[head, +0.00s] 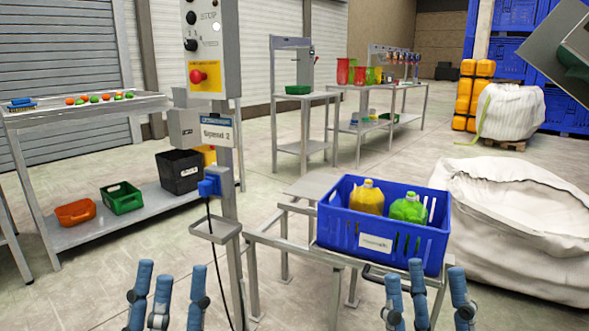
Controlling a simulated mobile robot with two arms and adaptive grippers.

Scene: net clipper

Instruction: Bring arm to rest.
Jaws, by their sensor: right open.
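My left gripper (170,272) is at the bottom left of the head view. Its blue fingers point up and are spread apart, with nothing between them. My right gripper (424,272) is at the bottom right, in front of and below the blue crate. Its blue fingers are also spread and empty. The arms behind both grippers are out of the picture.
A blue crate (375,240) with yellow and green jugs stands on a metal stand (310,187). A control post (228,180) rises left of it. A large white sack (510,215) is at right, a shelf table (90,108) at left.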

